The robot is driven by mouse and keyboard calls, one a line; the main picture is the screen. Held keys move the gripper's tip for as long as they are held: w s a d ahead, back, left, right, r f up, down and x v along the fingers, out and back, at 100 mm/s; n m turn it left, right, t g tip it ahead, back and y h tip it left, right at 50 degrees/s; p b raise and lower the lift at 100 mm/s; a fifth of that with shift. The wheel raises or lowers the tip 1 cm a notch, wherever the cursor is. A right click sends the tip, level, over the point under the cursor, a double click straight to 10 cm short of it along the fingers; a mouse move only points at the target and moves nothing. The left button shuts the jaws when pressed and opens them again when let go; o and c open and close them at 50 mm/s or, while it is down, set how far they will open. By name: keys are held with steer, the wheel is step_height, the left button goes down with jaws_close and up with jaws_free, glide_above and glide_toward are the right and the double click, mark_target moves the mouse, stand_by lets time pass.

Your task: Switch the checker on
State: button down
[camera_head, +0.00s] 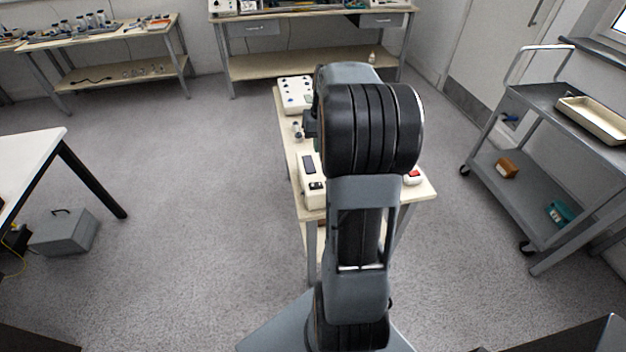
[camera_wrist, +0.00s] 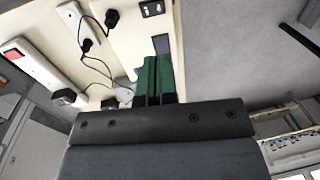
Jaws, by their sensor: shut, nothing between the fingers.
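A cream box with a dark display, which looks like the checker (camera_head: 314,199), stands on the narrow bench left of my arm in the head view. A small black panel (camera_head: 317,186) with light marks is on its near part. In the wrist view a similar black panel (camera_wrist: 152,8) shows at the top edge on a cream surface; its switch position is too small to tell. My gripper (camera_wrist: 157,78) has green fingers, shut and empty, below that panel in the picture and apart from it. In the head view my arm hides most of the gripper.
A power strip with a red switch (camera_wrist: 17,54) and black plugs with cables (camera_wrist: 86,45) lie left in the wrist view. A white box with knobs (camera_head: 296,95) stands at the bench's far end. A grey trolley (camera_head: 540,110) is at right.

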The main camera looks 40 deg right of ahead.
mark_target(316, 185)
steer(key=f, duration=0.4)
steer(key=a+f, duration=0.1)
steer(key=f, duration=0.9)
steer(key=shift+w+a, duration=0.3)
steer(key=shift+w, duration=0.05)
steer(key=shift+f+b, duration=0.3)
steer(key=shift+b, duration=0.05)
steer(key=shift+a+r, duration=0.1)
steer(key=shift+s+d, duration=0.1)
steer(key=shift+d, duration=0.1)
steer(key=shift+s+d+r, duration=0.2)
steer(key=shift+s+d, duration=0.05)
steer(key=shift+d, duration=0.3)
